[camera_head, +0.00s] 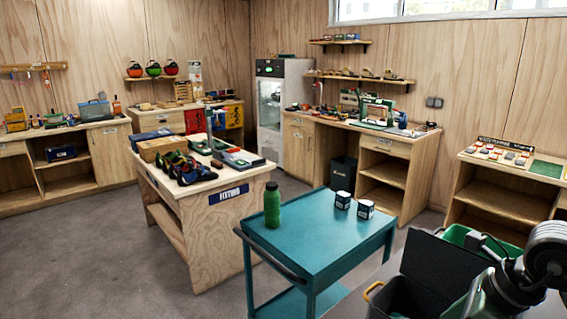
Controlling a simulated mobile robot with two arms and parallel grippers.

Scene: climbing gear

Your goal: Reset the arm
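No gripper of mine can be made out in the head view. Dark rounded jointed parts at the lower right edge look like part of my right arm. They are in front of a dark bin (405,300) and a green container (458,236). No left arm shows. A teal cart (310,245) stands in front of me, with a green bottle (272,205) upright on its left side and two small dark-and-white boxes (343,200) (365,209) near its right back edge.
A wooden table (225,225) with climbing shoes (185,168) stands behind the cart. Wooden workbenches (385,150) line the walls, with a glass-door cabinet (271,105) at the back. Grey floor (120,270) is clear at the left. Bins crowd the lower right.

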